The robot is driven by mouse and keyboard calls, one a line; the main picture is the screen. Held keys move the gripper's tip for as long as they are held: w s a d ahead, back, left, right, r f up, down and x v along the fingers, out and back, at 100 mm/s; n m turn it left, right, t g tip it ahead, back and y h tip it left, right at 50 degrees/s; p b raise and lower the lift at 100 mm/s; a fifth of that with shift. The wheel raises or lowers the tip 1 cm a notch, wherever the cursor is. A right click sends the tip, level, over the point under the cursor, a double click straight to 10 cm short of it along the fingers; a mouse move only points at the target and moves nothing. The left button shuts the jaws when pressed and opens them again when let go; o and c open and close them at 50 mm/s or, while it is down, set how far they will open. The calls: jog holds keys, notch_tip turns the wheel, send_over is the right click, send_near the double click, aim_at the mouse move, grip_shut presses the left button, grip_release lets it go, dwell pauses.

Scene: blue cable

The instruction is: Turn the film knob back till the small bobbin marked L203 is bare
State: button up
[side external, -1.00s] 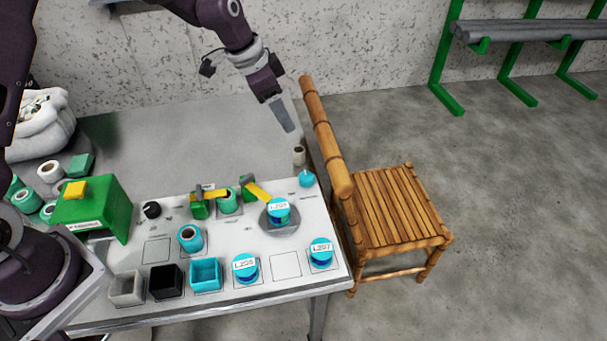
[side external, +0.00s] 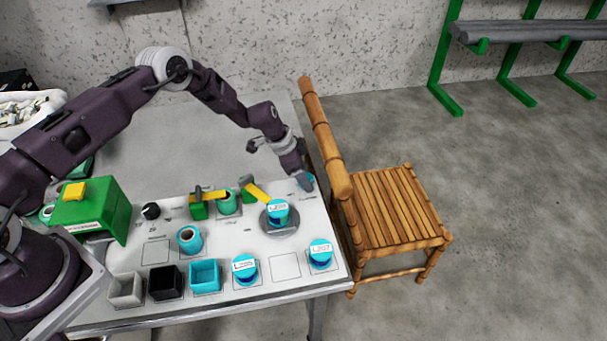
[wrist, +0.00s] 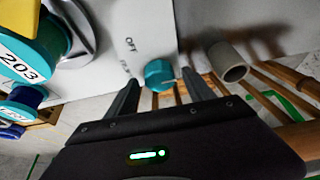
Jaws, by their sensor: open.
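The film knob (wrist: 158,74) is a small teal knob with a pale pointer line, at the table's right back corner. In the wrist view it lies between the tips of my open gripper (wrist: 161,79), with no clear contact. In the side view my gripper (side external: 307,184) comes down over the knob and hides most of it. In the side view this bobbin (side external: 278,213) stands on a round grey plate (side external: 293,228).
Two labelled bobbins (side external: 245,268) (side external: 320,253) stand along the front edge. Yellow-armed green clamps (side external: 198,207) and a teal spool (side external: 190,238) are to the left. A beige roll (wrist: 228,62) is close beside the knob. A bamboo chair (side external: 395,210) adjoins the table's right edge.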

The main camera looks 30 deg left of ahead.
grip_shut()
jog(key=shift+n, duration=0.3)
jog(key=n, duration=0.2)
jog(key=n+t+y, duration=0.1)
jog(key=n, duration=0.1)
jog(key=shift+s+d+y, duration=0.1)
jog(key=shift+y, duration=0.2)
jog(key=n, duration=0.2)
jog(key=n+y, duration=0.1)
jog(key=n, duration=0.1)
jog(key=shift+d+y, duration=0.1)
jog(key=shift+y, duration=0.2)
jog(key=shift+n, duration=0.5)
grip_release()
